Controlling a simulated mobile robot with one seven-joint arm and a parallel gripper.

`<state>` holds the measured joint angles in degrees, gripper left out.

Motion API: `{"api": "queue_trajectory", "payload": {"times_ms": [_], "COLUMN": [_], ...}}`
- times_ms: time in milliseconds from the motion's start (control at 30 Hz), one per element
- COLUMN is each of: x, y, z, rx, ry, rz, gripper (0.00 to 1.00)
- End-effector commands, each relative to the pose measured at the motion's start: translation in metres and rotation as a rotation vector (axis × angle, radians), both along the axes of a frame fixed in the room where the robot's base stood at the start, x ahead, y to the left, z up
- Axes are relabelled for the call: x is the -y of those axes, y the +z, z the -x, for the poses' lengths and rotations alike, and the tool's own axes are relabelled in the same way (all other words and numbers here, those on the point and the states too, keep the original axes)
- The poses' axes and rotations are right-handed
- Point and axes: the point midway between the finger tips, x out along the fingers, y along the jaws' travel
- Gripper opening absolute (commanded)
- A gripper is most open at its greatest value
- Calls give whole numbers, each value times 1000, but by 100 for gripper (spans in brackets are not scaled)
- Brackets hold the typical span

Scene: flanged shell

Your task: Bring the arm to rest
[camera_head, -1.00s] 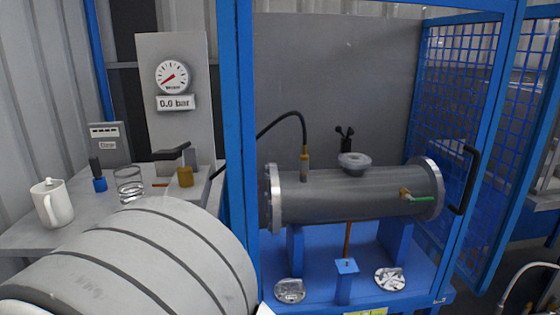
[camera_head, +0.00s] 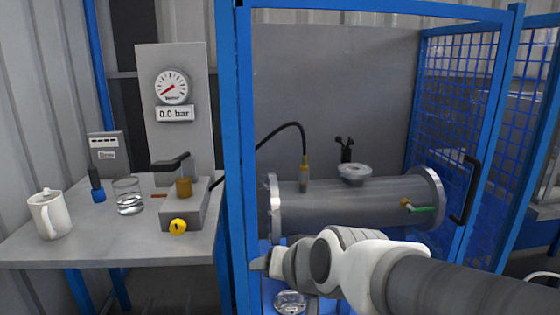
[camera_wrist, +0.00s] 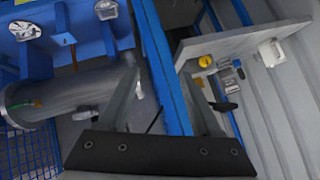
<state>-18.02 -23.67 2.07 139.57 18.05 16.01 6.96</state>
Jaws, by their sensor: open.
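My arm reaches in from the lower right of the head view, stretched leftwards across the front of the blue frame. My gripper (camera_head: 264,265) is at its left end, in front of the frame's left post. In the wrist view my gripper (camera_wrist: 160,82) shows two fingers set wide apart with nothing held between them. The grey flanged shell (camera_head: 345,203) lies level behind my arm, which hides its supports. The shell also shows at the left of the wrist view (camera_wrist: 75,92), apart from the fingers.
A bench (camera_head: 95,244) at left carries a white mug (camera_head: 49,215), a glass (camera_head: 129,197) and a pump with a yellow knob (camera_head: 178,226). The gauge (camera_head: 172,87) sits above a 0.0 bar display. A blue mesh door (camera_head: 457,120) stands at right.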

Motion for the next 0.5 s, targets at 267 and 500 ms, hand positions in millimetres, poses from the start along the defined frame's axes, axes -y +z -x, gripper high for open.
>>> {"api": "queue_trajectory", "payload": {"times_ms": [267, 500], "x": [113, 149], "y": [-9, 22], "z": [81, 121], "rx": [-177, -279], "ry": [-37, -64], "rz": [276, 374], "gripper": [66, 66]}}
